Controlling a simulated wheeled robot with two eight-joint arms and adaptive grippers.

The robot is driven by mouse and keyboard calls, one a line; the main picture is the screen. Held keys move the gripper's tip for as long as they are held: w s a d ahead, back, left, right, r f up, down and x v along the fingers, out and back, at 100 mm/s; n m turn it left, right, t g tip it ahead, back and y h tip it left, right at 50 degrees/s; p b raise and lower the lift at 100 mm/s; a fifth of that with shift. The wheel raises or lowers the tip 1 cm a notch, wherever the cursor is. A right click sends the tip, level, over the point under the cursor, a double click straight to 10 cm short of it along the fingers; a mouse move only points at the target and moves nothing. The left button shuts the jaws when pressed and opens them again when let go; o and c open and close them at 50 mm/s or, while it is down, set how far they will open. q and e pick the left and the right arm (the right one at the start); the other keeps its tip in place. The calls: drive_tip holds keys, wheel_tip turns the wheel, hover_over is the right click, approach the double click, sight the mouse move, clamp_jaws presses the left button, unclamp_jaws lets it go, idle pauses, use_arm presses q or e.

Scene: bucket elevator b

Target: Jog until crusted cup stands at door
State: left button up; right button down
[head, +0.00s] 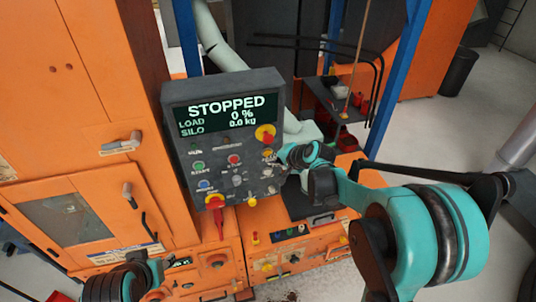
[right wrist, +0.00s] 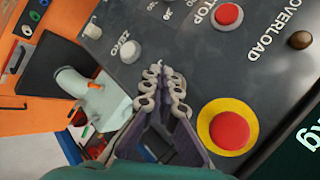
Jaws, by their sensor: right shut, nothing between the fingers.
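The grey control panel (head: 222,150) stands upright in the middle of the head view. Its screen (head: 230,115) reads STOPPED, LOAD 0 % and SILO 0.0 kg. My right gripper (head: 276,164) is at the panel's right edge. In the right wrist view my right gripper (right wrist: 165,78) is shut and empty over the panel's edge, between the ZERO control (right wrist: 130,50) and a red button on a yellow ring (right wrist: 230,127). Contact cannot be told. My left gripper (head: 160,268) is low at the left, its fingers unclear. An orange door with a dark window (head: 66,218) is at left; no crusted cup can be made out.
The STOP button (right wrist: 228,15) is on the panel's face. An orange console (head: 290,255) stands below. Blue posts (head: 398,85) and a pale pipe (head: 220,38) stand behind. Open floor lies at right.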

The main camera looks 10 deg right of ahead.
drive_tip(key=shift+w, duration=0.15)
drive_tip(key=shift+w, duration=0.3)
drive_tip(key=shift+w, duration=0.4)
idle(0.7)
drive_tip(key=shift+s, duration=0.15)
idle(0.3)
drive_tip(key=shift+s+b, duration=0.3)
drive_tip(key=shift+s, duration=0.4)
drive_tip(key=shift+s+d, duration=0.1)
drive_tip(key=shift+s, duration=2.4)
drive_tip(key=shift+f, duration=0.1)
